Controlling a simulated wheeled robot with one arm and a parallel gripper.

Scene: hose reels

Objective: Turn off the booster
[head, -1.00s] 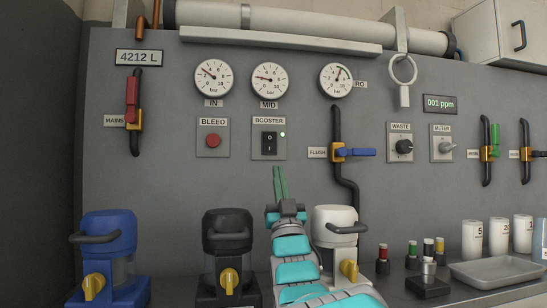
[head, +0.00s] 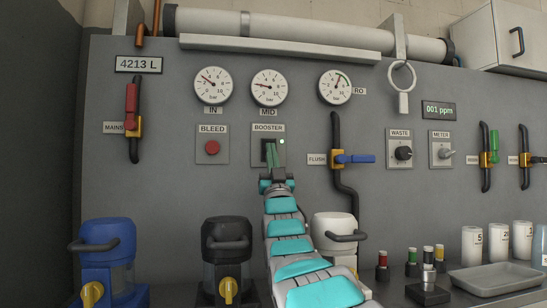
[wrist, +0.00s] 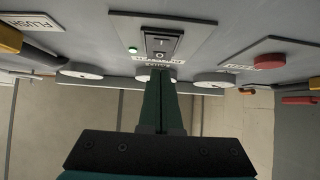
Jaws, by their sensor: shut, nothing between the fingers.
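The booster switch (wrist: 161,43) is a black rocker on a grey plate, marked O and I, with a lit green lamp (head: 282,141) beside it. In the head view its rocker (head: 265,153) is partly covered by my gripper (head: 271,147). My gripper has slim dark green fingers, shut together and empty. In the wrist view the fingertips (wrist: 161,72) are in line with the rocker, by the BOOSTER label near its O end. I cannot tell whether they touch it.
The red bleed button (head: 212,147) is to the left of the switch. The blue-handled flush valve (head: 354,159) is to the right. Blue, black and white canisters stand below; the white one (head: 335,226) is partly behind my arm. Pressure gauges (head: 269,87) are above.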

